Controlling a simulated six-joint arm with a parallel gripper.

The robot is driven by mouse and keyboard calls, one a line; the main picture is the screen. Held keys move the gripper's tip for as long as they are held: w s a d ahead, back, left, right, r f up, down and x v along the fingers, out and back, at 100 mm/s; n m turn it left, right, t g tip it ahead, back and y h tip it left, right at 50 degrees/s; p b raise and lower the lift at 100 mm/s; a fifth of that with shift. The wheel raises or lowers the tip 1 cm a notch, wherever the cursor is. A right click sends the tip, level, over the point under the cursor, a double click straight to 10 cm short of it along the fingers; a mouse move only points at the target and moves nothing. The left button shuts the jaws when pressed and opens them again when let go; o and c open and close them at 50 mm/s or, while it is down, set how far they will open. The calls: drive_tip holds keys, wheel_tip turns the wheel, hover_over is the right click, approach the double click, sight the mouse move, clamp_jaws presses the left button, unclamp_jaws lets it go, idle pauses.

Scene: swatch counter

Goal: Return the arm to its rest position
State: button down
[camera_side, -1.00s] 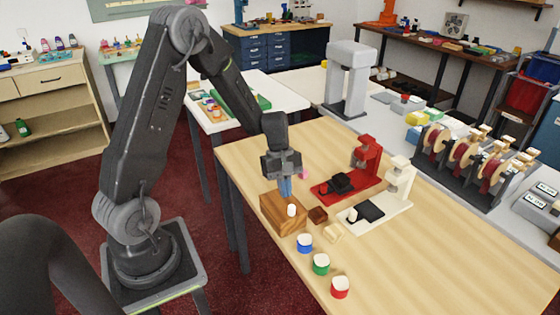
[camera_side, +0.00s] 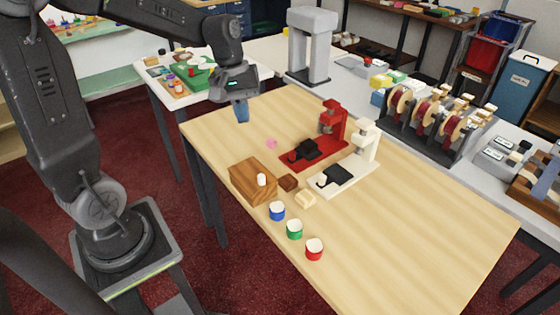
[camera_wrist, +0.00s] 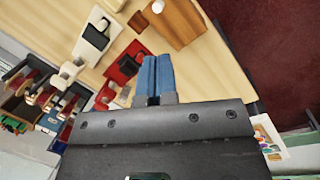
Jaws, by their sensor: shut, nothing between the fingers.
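My gripper (camera_side: 243,112) hangs in the air over the far left end of the wooden table (camera_side: 420,235), with its blue fingers pointing down. The fingers (camera_wrist: 157,65) are together with nothing between them. The block also shows at the top of the wrist view (camera_wrist: 182,22). My gripper body covers the lower part of the wrist view.
A red press (camera_side: 328,135) and a cream press (camera_side: 357,160) stand mid-table. Blue (camera_side: 277,211), green (camera_side: 294,230) and red (camera_side: 314,249) white-topped pots line the front edge. A small brown block (camera_side: 288,182) and cream piece (camera_side: 306,199) lie nearby. The table's right part is clear.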

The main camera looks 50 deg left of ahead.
drive_tip(key=s+d+r+m+t+y, duration=0.2)
drive_tip(key=s+d+r+m+t, duration=0.3)
drive_tip(key=s+d+m, duration=0.4)
drive_tip(key=s+m, duration=0.2)
drive_tip(key=s, duration=0.1)
drive_tip(key=shift+s+r, duration=0.3)
